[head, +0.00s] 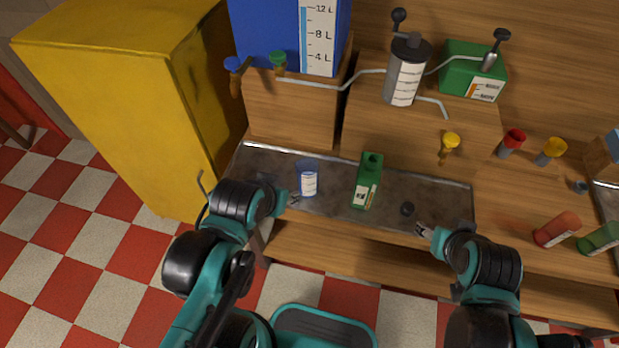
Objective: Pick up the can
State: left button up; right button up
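The can (308,180) is a small blue cylinder with a white label, upright on the dark metal tray (337,196) in the head view. My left gripper (295,199) is just left of the can's lower part, very close to it; I cannot tell whether they touch. Its fingers are too small to tell open from shut. My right gripper (421,229) is at the tray's front edge on the right, near a small dark round cap (407,208). Its fingers are also too small to read.
A wooden box (291,110) with a blue container (262,30) rises behind. A yellow cabinet (120,100) stands on the left. Red (557,230) and green (600,239) bottles lie at right. The tray between can and green bottle is clear.

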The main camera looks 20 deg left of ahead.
aim_at(369, 177)
jog(key=k+j+u, duration=0.25)
jog(key=k+j, duration=0.2)
jog(key=j, duration=0.2)
jog(key=k+j+u, duration=0.15)
jog(key=j, duration=0.2)
jog(key=k+j+u, duration=0.1)
jog(key=k+j, duration=0.15)
jog(key=j, duration=0.1)
